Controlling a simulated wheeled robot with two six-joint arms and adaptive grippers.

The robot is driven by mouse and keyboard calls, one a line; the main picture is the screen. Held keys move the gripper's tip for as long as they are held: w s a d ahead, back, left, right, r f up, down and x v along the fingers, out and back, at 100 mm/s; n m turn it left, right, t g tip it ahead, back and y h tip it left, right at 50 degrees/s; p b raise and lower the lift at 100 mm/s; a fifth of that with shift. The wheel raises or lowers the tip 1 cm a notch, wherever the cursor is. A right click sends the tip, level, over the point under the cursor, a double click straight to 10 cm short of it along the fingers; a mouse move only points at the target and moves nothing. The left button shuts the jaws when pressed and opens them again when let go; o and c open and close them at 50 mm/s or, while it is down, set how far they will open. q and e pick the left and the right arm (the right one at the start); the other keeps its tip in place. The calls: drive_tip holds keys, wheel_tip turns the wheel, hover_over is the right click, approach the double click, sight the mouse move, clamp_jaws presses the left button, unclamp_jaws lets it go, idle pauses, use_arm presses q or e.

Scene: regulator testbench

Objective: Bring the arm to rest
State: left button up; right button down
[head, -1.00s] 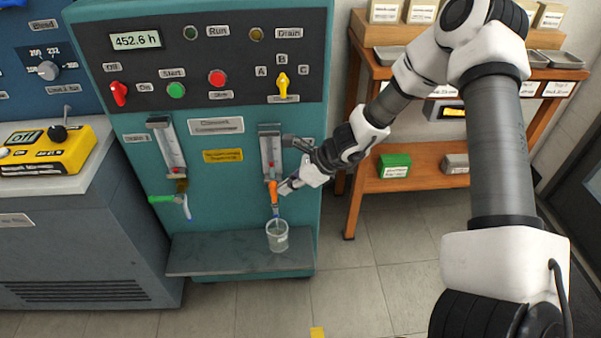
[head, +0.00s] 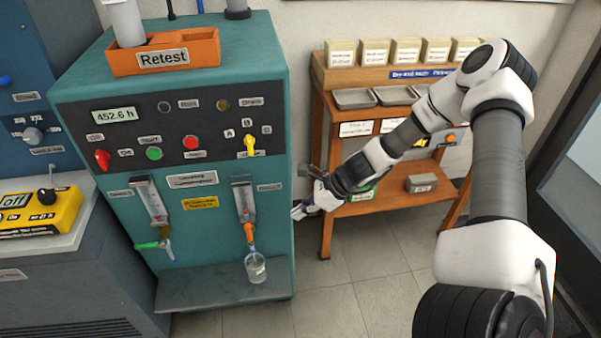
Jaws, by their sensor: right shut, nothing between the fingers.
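My right arm comes in from the right and crosses in front of the wooden shelf. My right gripper (head: 298,212) is shut and empty, just right of the teal testbench (head: 120,220). It is apart from the orange-handled drain valve (head: 250,235) on the bench front. A clear beaker (head: 256,268) stands below that valve on the bench's lower ledge (head: 190,290). My left gripper is not in view.
A wooden shelf (head: 327,215) with small boxes and metal trays (head: 355,98) stands behind my right arm. An orange Retest bin (head: 203,52) sits on the bench top. A yellow control box (head: 40,212) is at left. Floor (head: 350,300) below the gripper is clear.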

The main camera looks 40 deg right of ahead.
drive_tip(key=shift+s+f, duration=0.1)
idle(0.3)
drive_tip(key=s+a+f+n+g+h+p, duration=0.1)
drive_tip(key=s+a+f+n+g+h, duration=0.2)
drive_tip(key=s+n, duration=0.8)
drive_tip(key=s+a+f+n+g+h+p, duration=0.2)
drive_tip(key=s+a+f+n, duration=0.5)
drive_tip(key=n, duration=0.8)
drive_tip(key=s+a+h, duration=0.1)
drive_tip(key=s+a, duration=0.2)
drive_tip(key=s, duration=0.1)
drive_tip(key=shift+s+a+g, duration=0.15)
drive_tip(key=shift+s+g, duration=0.15)
drive_tip(key=shift+g, duration=0.1)
